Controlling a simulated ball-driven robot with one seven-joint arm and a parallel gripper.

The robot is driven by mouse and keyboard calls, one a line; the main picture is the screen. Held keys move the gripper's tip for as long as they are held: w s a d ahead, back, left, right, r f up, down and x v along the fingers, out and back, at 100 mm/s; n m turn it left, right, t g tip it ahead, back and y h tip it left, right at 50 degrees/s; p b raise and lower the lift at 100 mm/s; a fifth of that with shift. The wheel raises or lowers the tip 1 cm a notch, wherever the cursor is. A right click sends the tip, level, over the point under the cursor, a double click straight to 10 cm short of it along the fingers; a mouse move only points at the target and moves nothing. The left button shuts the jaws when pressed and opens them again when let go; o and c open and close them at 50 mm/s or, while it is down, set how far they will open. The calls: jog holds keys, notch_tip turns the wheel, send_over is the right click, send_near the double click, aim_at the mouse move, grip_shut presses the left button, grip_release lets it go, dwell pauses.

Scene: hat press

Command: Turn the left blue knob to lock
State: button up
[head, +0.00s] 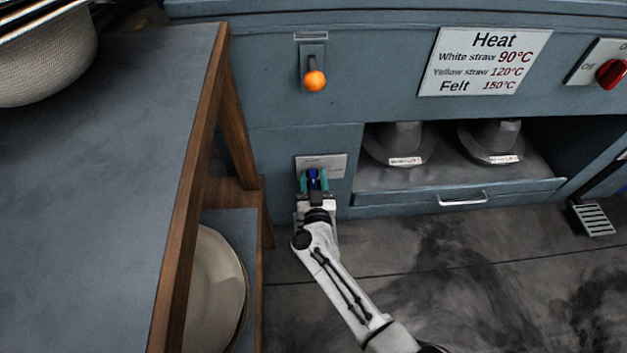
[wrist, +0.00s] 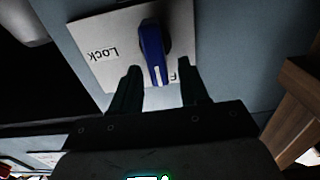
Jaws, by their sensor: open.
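The blue knob (wrist: 152,48) sits on a pale plate (wrist: 95,32) on the machine's front. The knob's white mark points toward the bottom of the wrist picture, between my fingers. My gripper (wrist: 160,78) is open, with one finger on each side of the knob's near end and visible gaps. In the head view the knob (head: 313,176) shows between the fingers of my gripper (head: 313,182), below the plate's label (head: 320,163).
An orange-tipped lever (head: 314,80) is above the plate. A drawer (head: 460,199) with hat forms is to the right. A wooden-framed table (head: 100,150) with plates beneath stands close at left. A red knob (head: 611,73) is far right.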

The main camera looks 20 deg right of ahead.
jog(key=shift+c, duration=0.3)
grip_shut()
jog(key=shift+m, duration=0.3)
jog(key=m, duration=0.1)
jog(key=d+m, duration=0.1)
jog(key=m, duration=0.1)
jog(key=shift+s+f+m+p, duration=0.1)
jog(key=shift+s+m+p, duration=0.1)
jog(key=shift+m+p, duration=0.1)
jog(key=m, duration=0.4)
jog(key=shift+s+d+f+m, duration=0.15)
jog(key=shift+d+f+m, duration=0.15)
jog(key=shift+d+f, duration=0.1)
jog(key=m+b, duration=0.1)
jog(key=m, duration=0.2)
jog(key=f+m+b, duration=0.1)
jog(key=m, duration=0.2)
jog(key=m+b, duration=0.1)
jog(key=m, duration=0.2)
jog(key=shift+s+d+f, duration=0.15)
jog(key=shift+d+f, duration=0.25)
